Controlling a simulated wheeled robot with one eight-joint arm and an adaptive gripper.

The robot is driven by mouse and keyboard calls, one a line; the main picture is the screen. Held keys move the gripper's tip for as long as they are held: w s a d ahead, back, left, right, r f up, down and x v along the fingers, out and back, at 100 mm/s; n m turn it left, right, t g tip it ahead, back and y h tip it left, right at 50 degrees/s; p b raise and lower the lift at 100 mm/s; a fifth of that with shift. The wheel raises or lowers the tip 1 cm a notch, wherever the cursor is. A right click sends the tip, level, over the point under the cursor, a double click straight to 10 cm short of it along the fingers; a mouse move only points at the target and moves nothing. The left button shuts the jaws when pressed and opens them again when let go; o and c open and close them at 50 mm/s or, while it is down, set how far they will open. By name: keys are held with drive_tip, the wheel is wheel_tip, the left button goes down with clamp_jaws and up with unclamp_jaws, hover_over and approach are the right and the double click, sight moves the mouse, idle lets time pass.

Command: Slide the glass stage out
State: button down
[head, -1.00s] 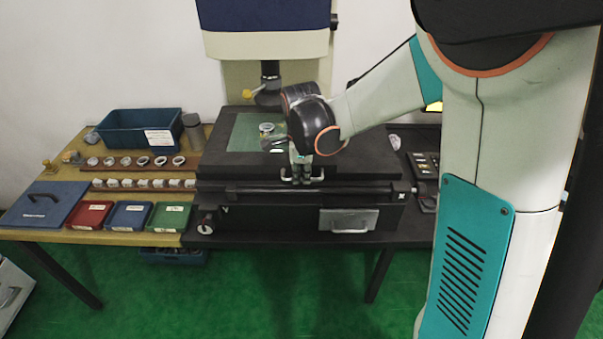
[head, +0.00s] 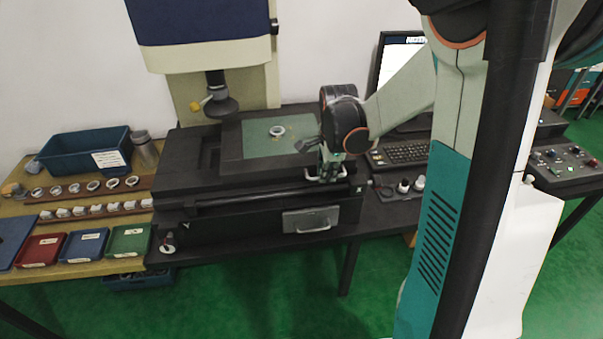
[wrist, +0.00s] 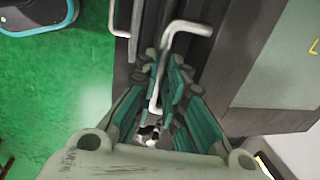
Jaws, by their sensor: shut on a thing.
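The glass stage (head: 235,140) is a greenish pane set in the black top of the measuring machine, under and right of the lens. A small metal ring (head: 277,131) lies on it. My gripper (head: 326,171) is at the machine's front right edge, shut on a bent metal handle (head: 312,179). In the wrist view, the handle (wrist: 181,28) runs down between the closed fingers (wrist: 160,85). The pane (wrist: 285,55) shows at the right of that view. My fingers hide part of the handle.
The lens (head: 222,108) hangs above the black top. A drawer with a metal pull (head: 312,221) is below. A keyboard (head: 400,155) and knobs (head: 403,186) stand close right of my gripper. Ring racks (head: 85,187), a blue bin (head: 85,153) and small trays are left.

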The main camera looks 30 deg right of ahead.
sight(345, 174)
drive_tip(key=shift+s+d, duration=0.3)
drive_tip(key=shift+d, duration=0.55)
drive_tip(key=shift+s+d, duration=0.3)
drive_tip(key=shift+d, duration=0.55)
drive_tip(key=shift+s+d, duration=0.3)
drive_tip(key=shift+d, duration=0.55)
drive_tip(key=c, duration=1.7)
unclamp_jaws()
drive_tip(key=shift+d, duration=0.15)
drive_tip(key=shift+o, duration=0.2)
drive_tip(key=shift+r, duration=0.1)
wheel_tip(345, 174, up, 12)
drive_tip(key=s, duration=0.2)
drive_tip(key=shift+a+f, duration=0.2)
drive_tip(key=shift+a, duration=0.25)
